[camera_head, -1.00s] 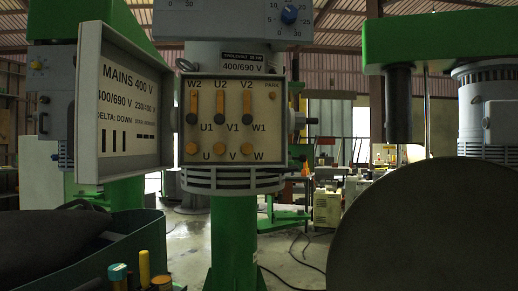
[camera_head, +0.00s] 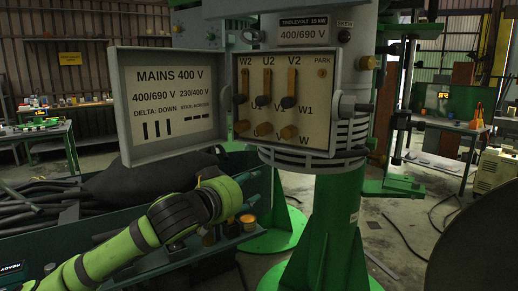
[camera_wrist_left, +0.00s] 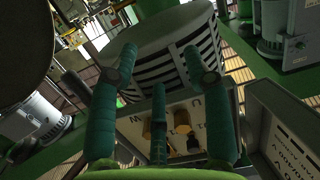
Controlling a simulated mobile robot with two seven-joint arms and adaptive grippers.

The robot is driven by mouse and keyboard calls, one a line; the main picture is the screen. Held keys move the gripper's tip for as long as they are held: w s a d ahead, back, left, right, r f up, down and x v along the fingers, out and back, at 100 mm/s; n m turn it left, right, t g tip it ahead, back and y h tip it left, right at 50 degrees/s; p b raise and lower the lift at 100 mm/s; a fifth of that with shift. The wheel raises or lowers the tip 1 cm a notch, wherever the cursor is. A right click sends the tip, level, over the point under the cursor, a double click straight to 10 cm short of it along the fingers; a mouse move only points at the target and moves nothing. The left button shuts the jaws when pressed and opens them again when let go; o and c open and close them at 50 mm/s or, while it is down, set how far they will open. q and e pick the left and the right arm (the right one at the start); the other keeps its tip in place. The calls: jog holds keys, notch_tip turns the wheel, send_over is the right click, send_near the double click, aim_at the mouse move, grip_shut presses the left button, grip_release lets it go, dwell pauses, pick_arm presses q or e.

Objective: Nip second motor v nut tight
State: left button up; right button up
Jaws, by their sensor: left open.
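The open motor terminal box (camera_head: 323,100) is on the grey motor above a green column in the head view. Its lower row has brass nuts; the V nut (camera_head: 264,129) is the middle one. Three upright links sit above, with dark nuts at their lower ends. My left arm comes in from the lower left, its wrist (camera_head: 225,195) below the open lid (camera_head: 170,100). In the left wrist view my left gripper (camera_wrist_left: 160,65) is open and empty, three teal fingers spread below the box (camera_wrist_left: 185,120). My right gripper is out of view.
A green bin (camera_head: 130,232) with dark hoses and a black bag lies under my arm. An orange-topped item (camera_head: 247,220) stands by its edge. A large dark disc (camera_head: 485,235) fills the lower right. Benches stand behind; cables lie on the floor.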

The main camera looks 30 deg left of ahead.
pick_arm(q)
jog(key=t+p, duration=0.2)
send_near(260, 130)
jog(key=w, duration=0.3)
jog(key=w+p, duration=0.1)
jog(key=w, duration=0.1)
jog(key=w+p, duration=0.1)
jog(key=w, duration=0.1)
jog(key=w+p, duration=0.1)
jog(key=w, duration=0.1)
jog(key=shift+a+r, duration=0.25)
jog(key=shift+w+f+p, duration=0.15)
jog(key=shift+w+p, duration=0.2)
jog(key=shift+w, duration=0.1)
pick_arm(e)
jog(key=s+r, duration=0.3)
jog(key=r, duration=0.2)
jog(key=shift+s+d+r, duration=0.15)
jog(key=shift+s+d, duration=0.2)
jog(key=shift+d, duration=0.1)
pick_arm(q)
grip_shut()
